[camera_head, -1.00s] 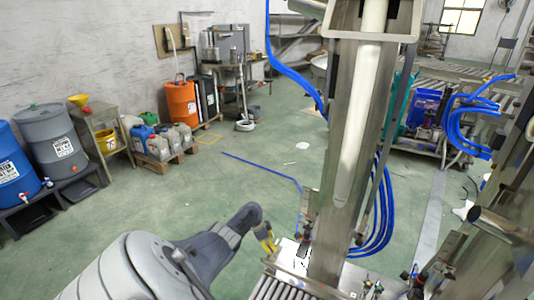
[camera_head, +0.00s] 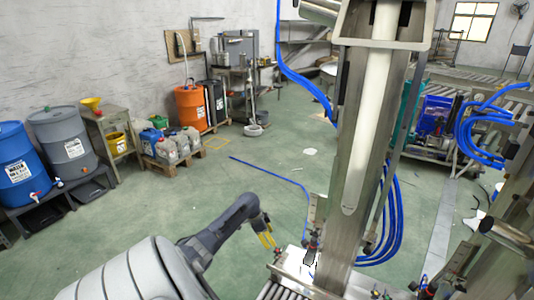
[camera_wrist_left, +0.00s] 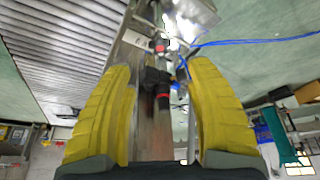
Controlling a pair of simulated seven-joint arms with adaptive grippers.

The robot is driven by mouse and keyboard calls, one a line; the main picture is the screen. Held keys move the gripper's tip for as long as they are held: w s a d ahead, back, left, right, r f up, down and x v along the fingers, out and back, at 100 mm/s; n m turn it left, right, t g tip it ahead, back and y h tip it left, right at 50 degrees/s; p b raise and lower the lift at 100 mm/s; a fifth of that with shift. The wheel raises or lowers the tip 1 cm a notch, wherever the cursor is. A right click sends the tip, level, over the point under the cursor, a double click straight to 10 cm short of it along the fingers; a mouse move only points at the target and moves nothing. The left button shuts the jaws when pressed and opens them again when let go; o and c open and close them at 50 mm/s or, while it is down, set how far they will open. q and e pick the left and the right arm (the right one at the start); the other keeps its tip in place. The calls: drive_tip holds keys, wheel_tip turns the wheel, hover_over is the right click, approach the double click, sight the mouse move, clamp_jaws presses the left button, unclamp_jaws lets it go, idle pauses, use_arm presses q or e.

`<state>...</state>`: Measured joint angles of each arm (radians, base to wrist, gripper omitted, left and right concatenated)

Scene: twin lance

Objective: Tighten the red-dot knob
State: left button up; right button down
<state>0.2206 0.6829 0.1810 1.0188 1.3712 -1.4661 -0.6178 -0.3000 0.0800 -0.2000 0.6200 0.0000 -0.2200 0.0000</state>
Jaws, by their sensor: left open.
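My left gripper (camera_head: 267,234) has yellow ribbed fingers and is empty, to the left of the steel column's foot in the head view. In the left wrist view the left gripper (camera_wrist_left: 160,110) is open, with one finger on each side of the picture. Between and beyond the fingers shows a black fitting with red bands (camera_wrist_left: 160,88). A small knob with a red face (camera_wrist_left: 160,47) shows above it. I cannot tell for sure which one is the red-dot knob. Dark fittings (camera_head: 312,243) stand at the column's base. My right gripper is not in view.
The steel column (camera_head: 350,230) rises from a machine with a roller conveyor. Blue hoses (camera_head: 395,225) hang at its right side. Drums and jugs (camera_head: 165,150) stand well back at left.

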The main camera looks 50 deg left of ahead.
use_arm(q)
drive_tip(key=shift+v, duration=1.1)
